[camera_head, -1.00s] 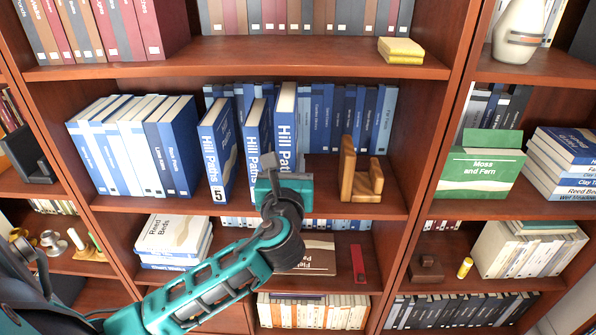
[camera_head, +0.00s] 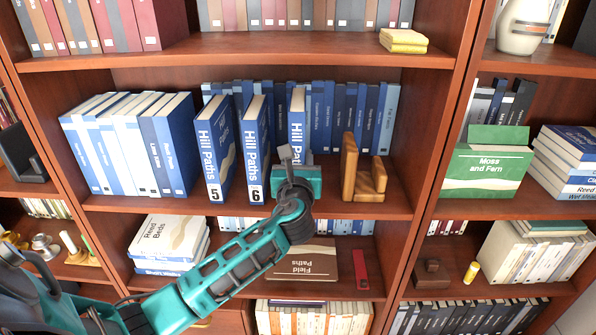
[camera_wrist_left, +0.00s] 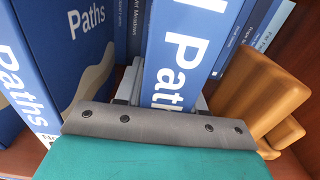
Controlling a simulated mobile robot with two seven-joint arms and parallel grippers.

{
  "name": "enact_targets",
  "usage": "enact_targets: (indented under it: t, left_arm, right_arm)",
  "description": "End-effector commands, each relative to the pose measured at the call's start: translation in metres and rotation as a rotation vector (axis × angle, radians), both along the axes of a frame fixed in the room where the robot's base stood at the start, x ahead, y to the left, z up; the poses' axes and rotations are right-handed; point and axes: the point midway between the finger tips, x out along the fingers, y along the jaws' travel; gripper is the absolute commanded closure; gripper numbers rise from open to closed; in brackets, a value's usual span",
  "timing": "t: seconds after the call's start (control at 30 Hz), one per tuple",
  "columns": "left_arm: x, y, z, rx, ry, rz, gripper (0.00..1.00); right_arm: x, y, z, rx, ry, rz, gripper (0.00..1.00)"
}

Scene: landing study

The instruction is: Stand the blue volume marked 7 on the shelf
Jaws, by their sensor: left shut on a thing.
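A blue Hill Paths volume (camera_head: 297,115) is upright on the middle shelf, right of the Hill Paths volume marked 6 (camera_head: 256,150), with a gap between them. My left gripper (camera_head: 292,160) is shut on the lower part of its spine and hides any number there. The held volume also shows in the left wrist view (camera_wrist_left: 185,50), rising beyond the jaws. I cannot tell whether its foot touches the shelf (camera_head: 340,200). The volume marked 5 (camera_head: 213,150) stands left of volume 6. My right gripper is not in view.
A wooden bookend (camera_head: 365,175) stands close on the right of the held volume. A row of blue books (camera_head: 345,110) stands behind. White and blue books (camera_head: 130,145) stand to the left. A shelf board (camera_head: 240,50) runs above.

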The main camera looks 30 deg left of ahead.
Motion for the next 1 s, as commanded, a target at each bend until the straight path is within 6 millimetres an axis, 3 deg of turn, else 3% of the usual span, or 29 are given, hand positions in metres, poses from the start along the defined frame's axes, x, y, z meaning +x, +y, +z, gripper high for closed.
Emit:
enact_targets:
  t: [0.03, 0.1, 0.47, 0.5, 0.77, 1.0]
  left_arm:
    - [0.0001, 0.0002, -0.0115, 0.002, -0.003, 0.001, 1.0]
    - [0.0028, 0.0015, -0.0153, 0.001, -0.006, 0.002, 1.0]
    - [0.0038, 0.0019, -0.0151, 0.002, -0.006, 0.001, 1.0]
    - [0.0034, 0.0016, -0.0191, -0.001, 0.001, 0.001, 0.6]
    - [0.0033, 0.0017, -0.0186, 0.0, 0.001, 0.001, 0.36]
    - [0.0033, 0.0017, -0.0174, 0.0, 0.0, 0.001, 0.36]
  right_arm:
    - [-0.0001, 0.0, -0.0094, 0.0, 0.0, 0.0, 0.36]
    - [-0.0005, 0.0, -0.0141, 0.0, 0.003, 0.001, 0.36]
    - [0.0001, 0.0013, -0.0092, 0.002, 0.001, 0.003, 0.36]
    - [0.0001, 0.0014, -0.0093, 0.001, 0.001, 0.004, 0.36]
    - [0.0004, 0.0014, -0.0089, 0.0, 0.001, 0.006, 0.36]
    - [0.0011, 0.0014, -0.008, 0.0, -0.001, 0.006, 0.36]
